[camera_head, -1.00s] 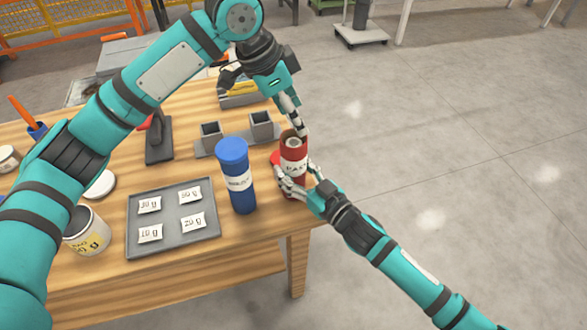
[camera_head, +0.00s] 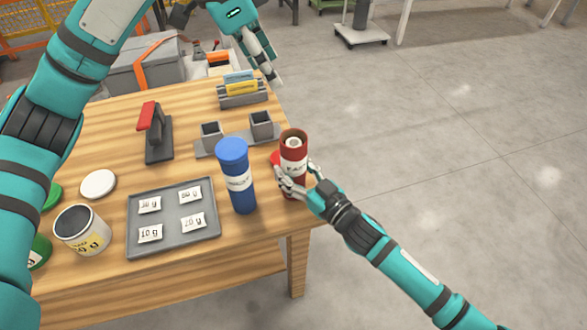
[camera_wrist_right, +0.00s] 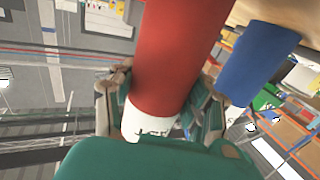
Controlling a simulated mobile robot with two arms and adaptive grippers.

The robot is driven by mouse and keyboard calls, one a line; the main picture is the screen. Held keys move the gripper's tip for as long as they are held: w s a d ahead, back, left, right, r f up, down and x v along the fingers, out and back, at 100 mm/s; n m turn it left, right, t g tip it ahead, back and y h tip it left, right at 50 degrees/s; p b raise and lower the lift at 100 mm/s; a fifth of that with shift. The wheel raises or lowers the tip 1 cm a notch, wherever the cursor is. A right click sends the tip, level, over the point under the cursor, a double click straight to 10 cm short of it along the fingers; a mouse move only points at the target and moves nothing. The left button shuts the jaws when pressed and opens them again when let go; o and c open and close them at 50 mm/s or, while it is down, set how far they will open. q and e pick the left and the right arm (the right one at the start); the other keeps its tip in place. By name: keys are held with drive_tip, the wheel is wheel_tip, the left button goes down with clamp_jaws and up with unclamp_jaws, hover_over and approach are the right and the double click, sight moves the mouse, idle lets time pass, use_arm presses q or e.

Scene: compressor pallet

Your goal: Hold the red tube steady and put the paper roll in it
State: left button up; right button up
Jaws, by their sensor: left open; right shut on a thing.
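The red tube (camera_head: 293,152) stands upright near the table's right edge, its mouth open. The pale end of the paper roll (camera_head: 293,142) shows inside the mouth; how deep it sits is hidden.
A blue tube (camera_head: 239,185) stands just left of the red one. A red object (camera_head: 275,157) is partly hidden behind the red tube. A grey tray (camera_head: 172,245) with several labelled packets and a grey two-cup holder (camera_head: 203,149) are nearby. Floor lies open to the right.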

drive_tip(key=o, duration=1.2)
drive_tip(key=shift+o, duration=0.2)
drive_tip(key=v, duration=1.2)
drive_tip(key=shift+d, duration=0.15)
